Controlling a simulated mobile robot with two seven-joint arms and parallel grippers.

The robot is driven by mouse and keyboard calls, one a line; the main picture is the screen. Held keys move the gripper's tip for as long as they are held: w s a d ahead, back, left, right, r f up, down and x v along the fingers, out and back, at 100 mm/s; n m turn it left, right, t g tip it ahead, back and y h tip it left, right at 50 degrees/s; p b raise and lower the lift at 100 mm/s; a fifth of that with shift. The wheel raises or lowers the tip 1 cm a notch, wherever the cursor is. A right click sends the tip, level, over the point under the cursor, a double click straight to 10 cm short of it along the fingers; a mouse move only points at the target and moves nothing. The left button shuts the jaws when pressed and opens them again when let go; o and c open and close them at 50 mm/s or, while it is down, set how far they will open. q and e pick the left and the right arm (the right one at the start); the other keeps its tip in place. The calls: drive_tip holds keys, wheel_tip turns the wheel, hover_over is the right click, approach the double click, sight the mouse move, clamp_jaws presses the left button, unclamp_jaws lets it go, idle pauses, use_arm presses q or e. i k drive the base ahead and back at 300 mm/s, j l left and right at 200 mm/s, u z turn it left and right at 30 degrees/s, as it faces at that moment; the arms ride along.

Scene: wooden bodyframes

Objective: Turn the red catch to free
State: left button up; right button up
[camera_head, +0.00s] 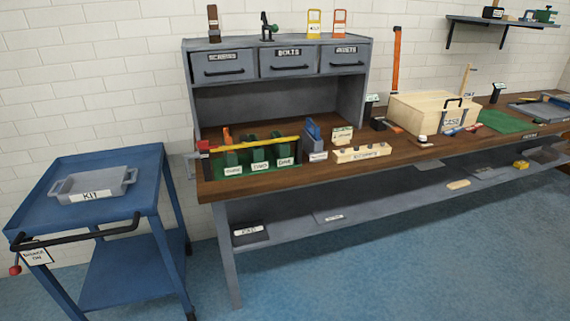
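Two red parts show, and I cannot tell for sure which is the red catch. One is a small red piece (203,147) at the left end of a yellow bar (255,144) on the workbench. The other is a red knob (15,270) on a dark lever at the blue cart's front left, beside a white tag (36,256) that seems to read "BRAKE ON". Both are too small to read their setting. Neither of my grippers is in view.
The blue cart (116,206) stands left of the wooden-topped workbench (218,190) and carries a grey KIT tray (130,175). A drawer unit (188,85) stands on the bench's back left. A wooden box (408,119) sits farther right. The blue floor (400,270) in front is clear.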

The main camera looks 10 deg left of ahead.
sight(203, 145)
drive_tip(key=u, duration=0.4)
drive_tip(key=i+j+u, duration=0.1)
drive_tip(key=u, duration=0.25)
drive_tip(key=i+j+u, duration=0.1)
drive_tip(key=u, duration=0.25)
drive_tip(key=i+u, duration=0.15)
drive_tip(key=u, duration=0.2)
